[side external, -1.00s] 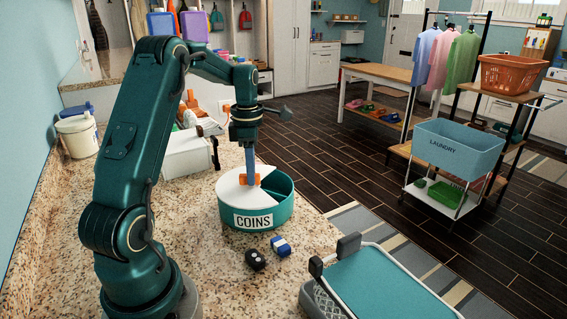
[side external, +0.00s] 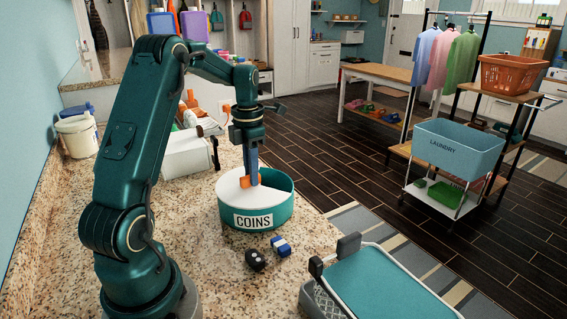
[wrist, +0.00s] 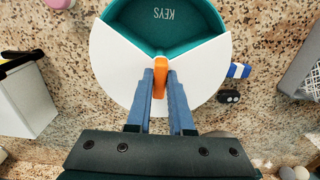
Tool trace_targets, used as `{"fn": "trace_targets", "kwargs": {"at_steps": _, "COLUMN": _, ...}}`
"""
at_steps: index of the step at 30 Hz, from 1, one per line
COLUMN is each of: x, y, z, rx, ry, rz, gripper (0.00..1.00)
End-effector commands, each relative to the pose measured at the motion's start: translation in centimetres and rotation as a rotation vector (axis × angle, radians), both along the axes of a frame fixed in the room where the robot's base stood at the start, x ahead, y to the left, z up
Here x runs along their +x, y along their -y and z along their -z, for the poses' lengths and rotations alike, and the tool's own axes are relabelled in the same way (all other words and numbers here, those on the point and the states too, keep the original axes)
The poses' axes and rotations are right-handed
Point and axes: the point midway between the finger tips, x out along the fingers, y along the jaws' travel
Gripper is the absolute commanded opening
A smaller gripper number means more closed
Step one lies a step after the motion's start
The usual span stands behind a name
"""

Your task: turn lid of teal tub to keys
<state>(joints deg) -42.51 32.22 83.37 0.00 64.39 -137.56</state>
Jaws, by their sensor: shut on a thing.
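The teal tub (side external: 283,208) stands on the granite counter with a COINS label on its front. Its white lid (side external: 240,195) has a wedge-shaped opening, which lies toward the back right in the side view. In the wrist view, the lid (wrist: 115,65) leaves a teal compartment (wrist: 165,35) marked KEYS exposed at the top. An orange handle (wrist: 160,75) stands on the lid near its middle. My gripper (side external: 252,180) points down with its blue fingers shut on this handle, one on each side. The fingers hide part of the lid.
A dark key fob (side external: 255,260) and a blue-and-white item (side external: 281,246) lie in front of the tub. A teal-topped grey object (side external: 385,285) stands at the front right. A white box (side external: 187,155) and a white bucket (side external: 77,135) are to the left.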

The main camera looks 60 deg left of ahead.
Motion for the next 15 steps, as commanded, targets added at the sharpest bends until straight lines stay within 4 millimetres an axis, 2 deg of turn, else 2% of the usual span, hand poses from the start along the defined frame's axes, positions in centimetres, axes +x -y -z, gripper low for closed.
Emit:
{"fn": "trace_targets", "kwargs": {"at_steps": 8, "x": -0.08, "y": -0.11, "z": -0.11, "rx": 0.004, "ry": -0.001, "rz": 0.0, "gripper": 0.0}}
{"fn": "trace_targets", "kwargs": {"at_steps": 9, "x": -0.08, "y": -0.11, "z": -0.11, "rx": 0.004, "ry": -0.001, "rz": 0.0, "gripper": 0.27}}
{"fn": "trace_targets", "kwargs": {"at_steps": 11, "x": -0.07, "y": -0.1, "z": -0.1, "rx": 0.004, "ry": -0.001, "rz": 0.0, "gripper": 0.5}}
{"fn": "trace_targets", "kwargs": {"at_steps": 15, "x": -0.04, "y": -0.06, "z": -0.05, "rx": 0.002, "ry": 0.0, "rz": 0.001, "gripper": 0.5}}
